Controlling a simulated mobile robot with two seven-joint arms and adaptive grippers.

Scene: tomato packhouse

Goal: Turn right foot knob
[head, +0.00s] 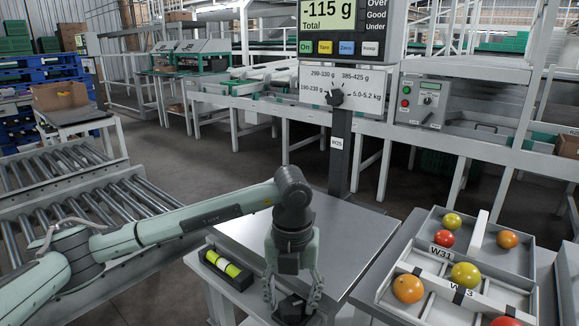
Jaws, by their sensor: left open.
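My left gripper (292,292) points down at the front corner of the scale's steel platform (325,235), its two fingers apart. A dark knob-like part (291,308) shows low between the fingers, apparently the foot knob. The gripper partly hides it, and I cannot tell whether the fingers touch it. The scale's display (330,15) reads -115 g, Total. A yellow-green spirit level (222,264) lies at the platform's left front edge; its bubble is too small to read. My right gripper is not in view.
A divided tray (483,222) with several red, orange and yellow tomatoes stands close on the right. The scale's post with a dial (334,97) rises behind the platform. Roller conveyors (75,190) are at left. The platform is bare.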

